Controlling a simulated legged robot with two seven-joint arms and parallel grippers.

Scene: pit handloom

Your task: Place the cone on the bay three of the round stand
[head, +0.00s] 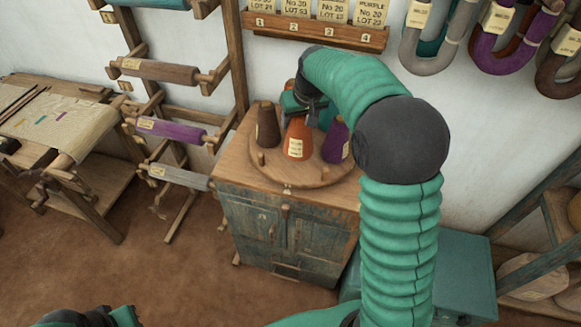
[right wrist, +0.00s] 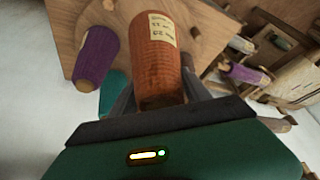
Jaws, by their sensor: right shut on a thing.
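The round stand (head: 270,168) is a wooden disc on top of a cabinet. An orange cone (head: 296,142) with a paper label is upright over its middle, between a dark brown cone (head: 268,126) and a purple cone (head: 335,138). My right gripper (head: 309,112) is shut on the orange cone near its top. In the right wrist view the orange cone (right wrist: 159,65) is between the fingers; the purple cone (right wrist: 95,57) and part of a teal cone (right wrist: 115,90) are beside it. I cannot tell whether the orange cone touches the disc. My left gripper (head: 95,317) is cut off at the bottom edge.
The blue-grey cabinet (head: 285,228) carries the stand. A rack with brown, purple (head: 170,131) and grey rolls stands to its left. A numbered card shelf (head: 315,29) and hanging yarn hanks (head: 500,35) are on the wall behind. The floor in front is clear.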

